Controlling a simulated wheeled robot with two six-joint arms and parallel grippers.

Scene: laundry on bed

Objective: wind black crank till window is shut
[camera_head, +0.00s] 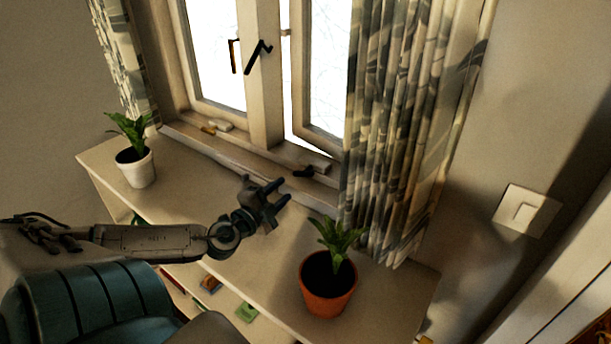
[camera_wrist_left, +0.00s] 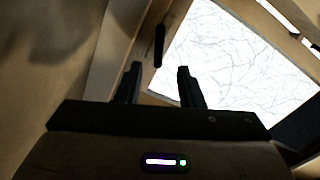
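The window's right sash (camera_head: 323,75) stands ajar, with a gap along its left side. A small black crank (camera_head: 304,172) sits on the sill below that sash. My left gripper (camera_head: 286,191) is open and empty, just below and left of the crank and apart from it. Its two spread fingers also show in the left wrist view (camera_wrist_left: 159,72). A dark upright handle (camera_wrist_left: 159,45) shows beyond them there; I cannot tell which handle it is. My right gripper is not in view.
Black handles (camera_head: 258,55) are on the window's middle frame. A white-potted plant (camera_head: 136,168) stands on the shelf (camera_head: 180,195) at left, an orange-potted plant (camera_head: 327,290) at right. A patterned curtain (camera_head: 385,130) hangs close right of the crank.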

